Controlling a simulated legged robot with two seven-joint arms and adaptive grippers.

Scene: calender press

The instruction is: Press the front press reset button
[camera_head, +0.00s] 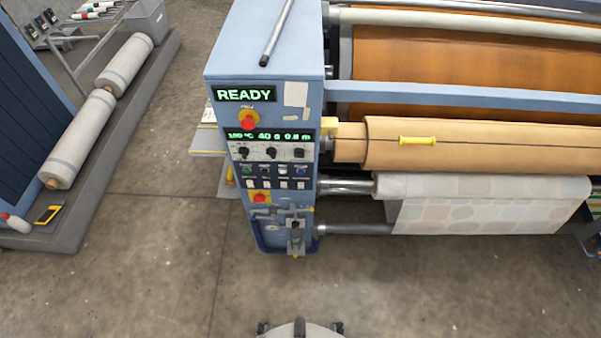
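The blue press cabinet (222,110) stands near the centre, with its control panel facing me. A green READY display (244,94) is lit at the top. Below are a red mushroom button on yellow (248,122), a second lit readout (270,136) and a row of black knobs (271,153). Another red button on yellow (260,198) is lower down. The small labels are too small to read, so I cannot tell which is reset. Neither gripper shows.
Press rollers with tan cloth (450,147) and patterned sheet (475,210) extend right of the cabinet. A metal bracket (293,230) juts below the panel. Wrapped rolls (80,135) lie on a platform at left. Concrete floor (150,265) before the cabinet is clear.

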